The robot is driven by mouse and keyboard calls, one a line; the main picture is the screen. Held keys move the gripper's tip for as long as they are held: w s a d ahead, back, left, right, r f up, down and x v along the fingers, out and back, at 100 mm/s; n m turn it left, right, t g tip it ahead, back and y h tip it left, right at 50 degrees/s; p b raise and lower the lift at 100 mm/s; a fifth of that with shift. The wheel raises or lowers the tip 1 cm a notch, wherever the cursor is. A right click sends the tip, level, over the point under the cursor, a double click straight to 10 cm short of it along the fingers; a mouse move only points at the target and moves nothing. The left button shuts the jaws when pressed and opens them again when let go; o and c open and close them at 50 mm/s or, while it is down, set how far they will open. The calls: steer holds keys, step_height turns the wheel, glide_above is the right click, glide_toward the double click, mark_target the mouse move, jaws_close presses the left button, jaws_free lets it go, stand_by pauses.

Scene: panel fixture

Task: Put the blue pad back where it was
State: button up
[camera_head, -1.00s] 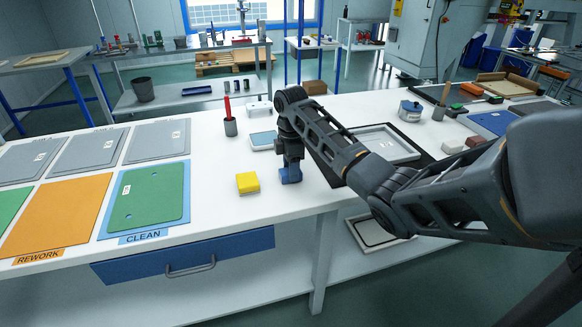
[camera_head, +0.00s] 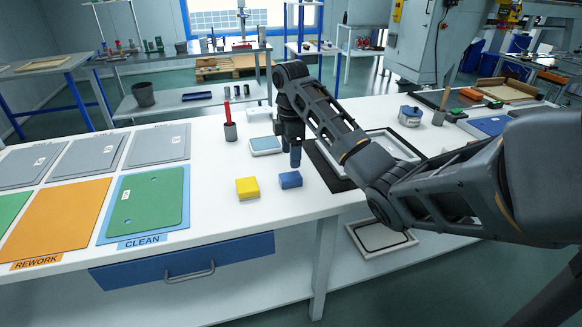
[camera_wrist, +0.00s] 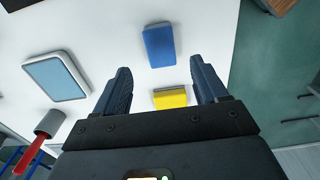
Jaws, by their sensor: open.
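The blue pad (camera_head: 290,180) lies flat on the white bench, just right of the yellow pad (camera_head: 247,188), with a small gap between them. My gripper (camera_head: 292,158) is above the bench, behind the blue pad and clear of it. In the wrist view the fingers (camera_wrist: 160,90) are apart with nothing held between them. That view shows the blue pad (camera_wrist: 159,46) beyond the fingertips and the yellow pad (camera_wrist: 170,98) partly hidden by my gripper.
A white-framed tray (camera_head: 265,145) and a grey cup with a red tool (camera_head: 230,131) stand left of my gripper. A dark mat with a white frame (camera_head: 390,142) lies to the right, partly behind my arm. The bench in front of the pads is clear.

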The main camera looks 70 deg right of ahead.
step_height(320, 180, up, 5)
steer(key=p, duration=0.3)
